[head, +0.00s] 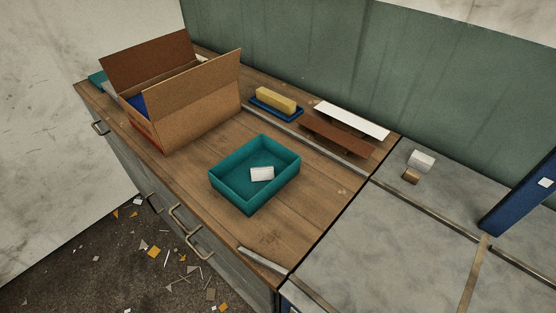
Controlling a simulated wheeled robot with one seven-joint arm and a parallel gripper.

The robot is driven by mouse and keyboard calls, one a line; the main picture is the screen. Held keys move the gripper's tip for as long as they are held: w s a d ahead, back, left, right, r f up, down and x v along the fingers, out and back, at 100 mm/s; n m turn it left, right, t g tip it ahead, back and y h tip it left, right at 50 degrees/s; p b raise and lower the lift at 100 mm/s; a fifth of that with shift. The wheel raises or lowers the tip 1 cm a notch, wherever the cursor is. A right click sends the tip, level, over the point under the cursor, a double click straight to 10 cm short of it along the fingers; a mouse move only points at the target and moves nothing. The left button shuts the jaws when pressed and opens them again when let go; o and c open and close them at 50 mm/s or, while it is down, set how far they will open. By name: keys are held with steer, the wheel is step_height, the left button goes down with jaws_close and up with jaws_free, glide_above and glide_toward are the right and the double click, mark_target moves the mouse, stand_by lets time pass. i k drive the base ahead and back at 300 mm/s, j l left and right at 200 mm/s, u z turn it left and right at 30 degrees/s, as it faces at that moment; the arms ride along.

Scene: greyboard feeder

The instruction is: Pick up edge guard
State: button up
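No thing in the head view can be named the edge guard for certain. Two long flat pieces lie near the back of the wooden counter: a white strip (352,119) and, in front of it, a brown strip (336,136). Both look slightly raised or folded. A short grey metal-looking strip (264,261) lies along the counter's front right corner. My gripper is not in view.
A teal tray (233,199) holding a small white block (262,173) stands mid-counter. An open cardboard box (193,105) is to its left. A yellow block (276,101) sits in a blue tray (265,112). A grey table (375,250) adjoins on the right, mostly clear.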

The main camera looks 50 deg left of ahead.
mark_target(419, 161)
steer(key=i+j+z, duration=0.1)
steer(key=j, duration=0.3)
steer(key=i+j+z, duration=0.1)
steer(key=j, duration=0.3)
steer(key=i+j+z, duration=0.1)
steer(key=j, duration=0.3)
steer(key=k+j+u, duration=0.1)
steer(key=u, duration=0.2)
steer(key=i+z, duration=0.3)
steer(key=k, duration=0.1)
